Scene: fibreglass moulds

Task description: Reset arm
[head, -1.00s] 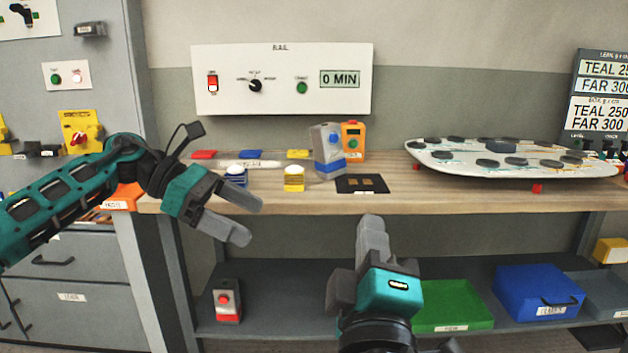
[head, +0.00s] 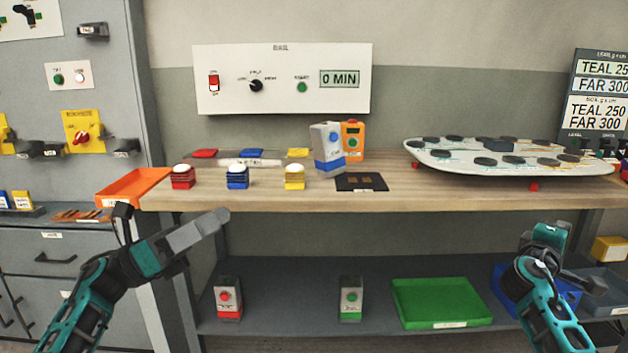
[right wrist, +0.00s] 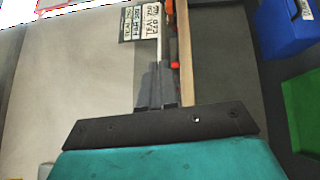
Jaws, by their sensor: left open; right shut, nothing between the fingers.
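My left gripper (head: 205,230) is in the head view at the lower left, in front of the bench edge. Its fingers point right and up; it is open and holds nothing. My right gripper (head: 548,238) is at the right, in front of the bench and the lower shelf, seen from behind and pointing away. In the right wrist view its fingers (right wrist: 156,88) are together with nothing between them. Neither gripper touches anything that I can see.
The wooden bench (head: 440,192) carries red, blue and yellow blocks, a grey-and-blue device (head: 327,150), an orange device (head: 352,140) and a white board (head: 480,168). An orange tray (head: 133,185) is at left. The lower shelf (head: 280,280) holds a green tray (head: 440,302) and blue bin (head: 502,280).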

